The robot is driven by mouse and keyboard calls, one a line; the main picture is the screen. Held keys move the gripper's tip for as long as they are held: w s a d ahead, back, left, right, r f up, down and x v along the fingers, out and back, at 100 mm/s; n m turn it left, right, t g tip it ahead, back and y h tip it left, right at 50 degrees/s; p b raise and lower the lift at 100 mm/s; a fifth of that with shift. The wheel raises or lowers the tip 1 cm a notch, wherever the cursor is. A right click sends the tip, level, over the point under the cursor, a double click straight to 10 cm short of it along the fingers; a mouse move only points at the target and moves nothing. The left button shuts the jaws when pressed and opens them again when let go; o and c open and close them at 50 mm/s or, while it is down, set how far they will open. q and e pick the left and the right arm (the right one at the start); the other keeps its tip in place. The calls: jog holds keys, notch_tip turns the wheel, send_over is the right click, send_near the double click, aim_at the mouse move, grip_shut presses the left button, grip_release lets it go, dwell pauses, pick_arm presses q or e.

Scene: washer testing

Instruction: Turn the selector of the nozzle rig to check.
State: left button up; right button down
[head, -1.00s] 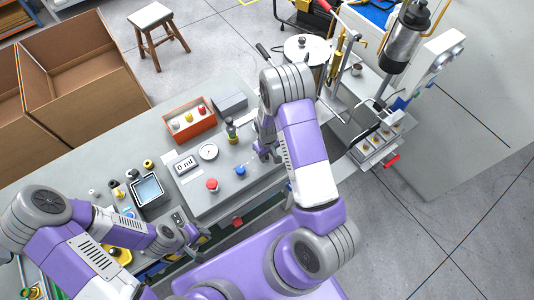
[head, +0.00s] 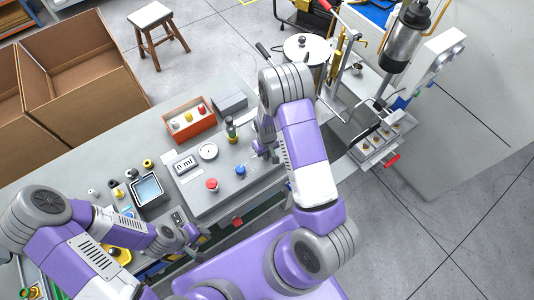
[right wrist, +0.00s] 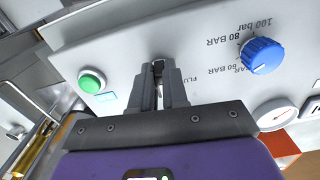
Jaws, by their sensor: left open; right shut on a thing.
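The nozzle rig's grey panel (head: 230,195) lies on the bench in the middle of the head view. My right gripper (head: 272,155) is at its right part. In the right wrist view my right gripper (right wrist: 159,80) is shut on a small dark selector (right wrist: 158,66), mostly hidden between the fingers. Upside-down lettering beside it is partly covered. The blue knob (right wrist: 262,55) is to the right, by bar markings, apart from the fingers. A green button (right wrist: 92,80) is to the left. My left gripper (head: 192,240) is open and empty at the bench's front edge.
The panel also carries a red button (head: 212,184), a round gauge (head: 208,151) and a display reading 0 ml (head: 184,164). An orange-red box (head: 190,125) and a small bottle (head: 231,129) stand behind. A dark tray (head: 149,188) is to the left.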

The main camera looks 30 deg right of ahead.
jog(key=m+b, duration=0.1)
jog(key=m, duration=0.3)
jog(key=shift+a, duration=0.2)
jog(key=shift+w+a+m, duration=0.15)
jog(key=shift+m, duration=1.85)
jog(key=c, duration=1.1)
grip_release()
jog(key=shift+c, duration=0.2)
notch_tip(320, 180, up, 8)
jog(key=shift+f, duration=0.2)
